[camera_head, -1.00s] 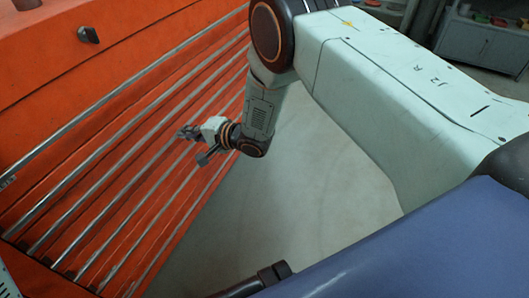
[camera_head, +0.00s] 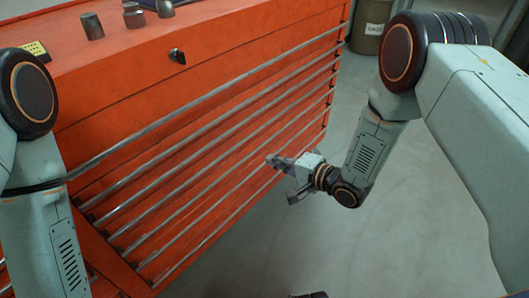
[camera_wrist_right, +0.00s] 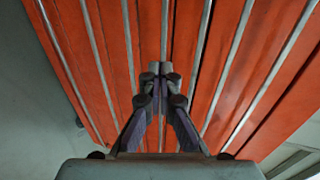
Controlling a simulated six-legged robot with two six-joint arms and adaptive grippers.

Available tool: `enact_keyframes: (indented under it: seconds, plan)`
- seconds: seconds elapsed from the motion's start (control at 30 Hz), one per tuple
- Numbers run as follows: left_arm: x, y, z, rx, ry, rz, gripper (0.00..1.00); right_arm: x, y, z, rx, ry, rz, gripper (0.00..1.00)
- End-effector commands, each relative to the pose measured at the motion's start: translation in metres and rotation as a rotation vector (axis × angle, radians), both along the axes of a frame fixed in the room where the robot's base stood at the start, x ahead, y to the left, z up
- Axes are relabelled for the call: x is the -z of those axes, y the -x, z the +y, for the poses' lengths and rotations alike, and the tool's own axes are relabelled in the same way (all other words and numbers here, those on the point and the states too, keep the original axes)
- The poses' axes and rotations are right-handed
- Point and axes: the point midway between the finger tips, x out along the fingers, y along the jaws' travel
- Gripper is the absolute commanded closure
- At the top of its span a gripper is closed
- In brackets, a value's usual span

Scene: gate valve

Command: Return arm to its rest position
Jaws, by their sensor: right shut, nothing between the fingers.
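My right arm comes in from the right in the head view, bent at the elbow. My right gripper (camera_head: 276,161) is shut and empty, pointing left toward the front of an orange drawer cabinet (camera_head: 200,115). In the right wrist view, the fingertips of my right gripper (camera_wrist_right: 161,72) are together, with the cabinet's drawer fronts (camera_wrist_right: 215,60) and metal rails beyond. I cannot tell the exact gap to the cabinet. My left arm shows at the left edge of the head view, but its gripper is out of the picture.
Several small metal cylinders (camera_head: 133,16) stand on the cabinet top. A dark knob (camera_head: 177,56) sits on its upper front. A drum (camera_head: 371,28) stands at the back. Grey floor (camera_head: 330,245) is clear right of the cabinet.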

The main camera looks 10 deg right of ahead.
Motion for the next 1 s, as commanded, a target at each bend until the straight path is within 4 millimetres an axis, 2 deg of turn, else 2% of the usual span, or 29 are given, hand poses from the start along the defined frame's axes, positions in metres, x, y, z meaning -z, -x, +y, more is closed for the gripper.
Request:
enact_keyframes:
  seconds: [0.17, 0.43, 0.57, 0.67, 0.77, 0.87, 0.97, 1.0]
  plan:
    - [-0.005, 0.000, 0.000, 0.000, 0.000, 0.000, 0.56, -0.004, 0.010, -0.008, 0.000, 0.000, 0.000, 1.00]
    - [-0.005, 0.000, 0.000, 0.000, 0.000, 0.000, 0.56, -0.004, 0.012, -0.010, -0.012, 0.030, -0.023, 1.00]
    - [-0.005, 0.000, 0.000, 0.000, 0.000, 0.000, 0.56, 0.006, 0.013, -0.017, -0.039, 0.183, -0.091, 1.00]
    - [-0.005, 0.000, 0.000, 0.000, 0.000, 0.000, 0.56, 0.027, 0.027, -0.029, -0.054, 0.365, -0.103, 1.00]
    - [-0.006, 0.000, 0.000, 0.000, 0.000, 0.000, 0.56, 0.050, 0.054, -0.042, -0.088, 0.547, -0.076, 1.00]
    - [-0.008, 0.000, 0.000, 0.000, 0.000, 0.000, 0.56, 0.073, 0.091, -0.055, -0.153, 0.724, -0.019, 1.00]
    - [-0.011, 0.000, 0.000, 0.000, 0.000, 0.000, 0.56, 0.092, 0.140, -0.069, -0.251, 0.885, 0.066, 1.00]
    - [-0.013, 0.000, 0.000, 0.000, 0.000, 0.000, 0.56, 0.098, 0.163, -0.075, -0.299, 0.944, 0.109, 1.00]
